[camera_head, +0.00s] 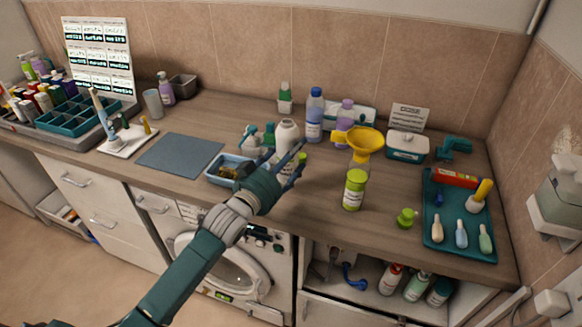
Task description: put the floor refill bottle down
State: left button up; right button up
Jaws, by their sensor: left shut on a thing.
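My left gripper (292,168) reaches over the front of the counter and is shut on a white bottle (287,134) with some green low on its side. I take this to be the floor refill bottle. It looks about upright, and the fingers hide much of its lower part. I cannot tell whether its base touches the counter (320,205). A bottle with a green label (354,190) stands to the right, with a yellow funnel (362,141) above it. My right gripper is not in view.
A blue bin (217,181) and spray bottles (250,139) stand left of the held bottle. A blue bottle (314,115) stands behind. A green cap (406,217) and a teal tray (434,242) are at the right. The grey mat (180,153) is bare.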

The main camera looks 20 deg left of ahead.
aim_at(287, 173)
pick_arm(q)
notch_tip(287, 173, down, 4)
jog(key=shift+f, duration=0.2)
jog(key=shift+f, duration=0.15)
jog(key=o, duration=1.4)
